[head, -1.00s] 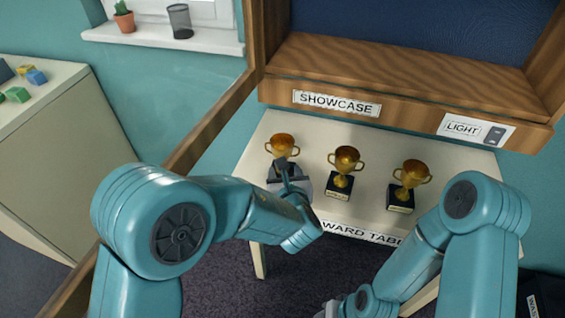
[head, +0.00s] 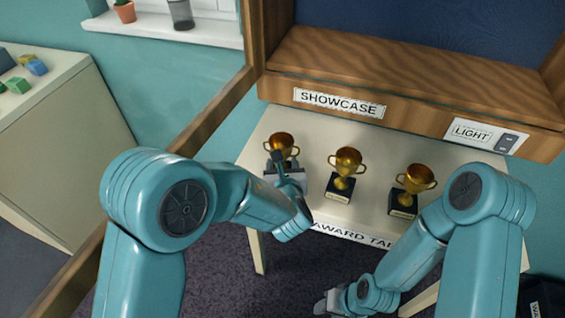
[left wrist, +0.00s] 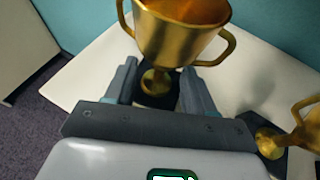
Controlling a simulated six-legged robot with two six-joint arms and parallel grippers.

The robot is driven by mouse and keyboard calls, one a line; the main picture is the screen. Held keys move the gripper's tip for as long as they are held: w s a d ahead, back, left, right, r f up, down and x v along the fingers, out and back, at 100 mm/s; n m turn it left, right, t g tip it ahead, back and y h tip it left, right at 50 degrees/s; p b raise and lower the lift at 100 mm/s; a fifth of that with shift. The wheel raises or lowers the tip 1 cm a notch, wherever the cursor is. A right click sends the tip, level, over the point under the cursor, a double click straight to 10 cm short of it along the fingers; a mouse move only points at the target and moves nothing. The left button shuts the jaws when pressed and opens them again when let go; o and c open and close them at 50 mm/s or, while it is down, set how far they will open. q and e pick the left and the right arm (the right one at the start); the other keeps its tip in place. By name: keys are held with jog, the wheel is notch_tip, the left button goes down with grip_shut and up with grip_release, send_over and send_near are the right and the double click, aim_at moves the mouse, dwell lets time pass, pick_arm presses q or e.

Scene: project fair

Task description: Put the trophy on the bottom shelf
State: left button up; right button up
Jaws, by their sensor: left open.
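Three gold two-handled trophies on black bases stand upright on the white award table (head: 256,150): a left one (head: 280,146), a middle one (head: 346,162) and a right one (head: 414,180). My left gripper (head: 279,160) is at the left trophy and partly hides its base. In the left wrist view the open fingers (left wrist: 158,76) lie on either side of this trophy's stem, below the cup (left wrist: 180,35); contact cannot be told. The showcase's bottom shelf (head: 400,80) is a bare wooden board above and behind the table. My right gripper (head: 326,304) is low, before the table, its jaws unclear.
The open wooden door (head: 215,115) of the showcase stands left of the table, close to my left arm. A light switch (head: 508,143) is on the showcase front. A windowsill (head: 150,32) and a cabinet with blocks (head: 60,130) are further left.

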aim_at(282, 146)
pick_arm(q)
jog(key=shift+f, duration=0.1)
grip_shut()
notch_tip(282, 146, up, 10)
jog(key=p, duration=0.5)
